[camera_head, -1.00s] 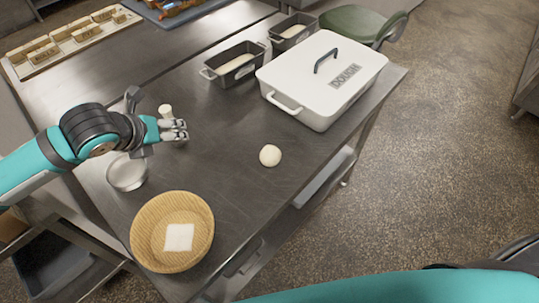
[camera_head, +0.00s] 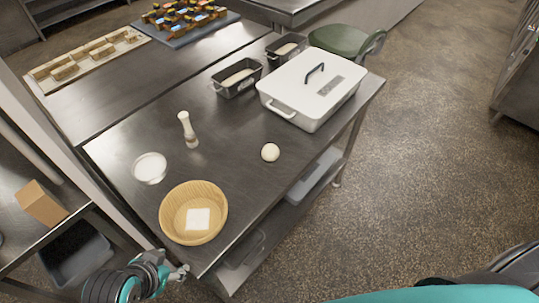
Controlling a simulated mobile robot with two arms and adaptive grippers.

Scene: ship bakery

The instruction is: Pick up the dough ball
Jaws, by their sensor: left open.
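The dough ball (camera_head: 270,152) is a small, pale round ball on the bare metal table, between the white lidded dough box and the round basket. My left gripper (camera_head: 181,274) is open at the bottom left, beyond the table's near corner and below the basket. It is well apart from the dough ball. My right gripper is not in view; only a teal part of my own body shows at the bottom right.
On the metal table (camera_head: 225,135) stand a round basket (camera_head: 170,215) with a white cloth, a glass bowl (camera_head: 150,168), a pale shaker or mill (camera_head: 188,130), loaf tins (camera_head: 237,78) and the white dough box (camera_head: 312,85). The metal around the dough ball is clear.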

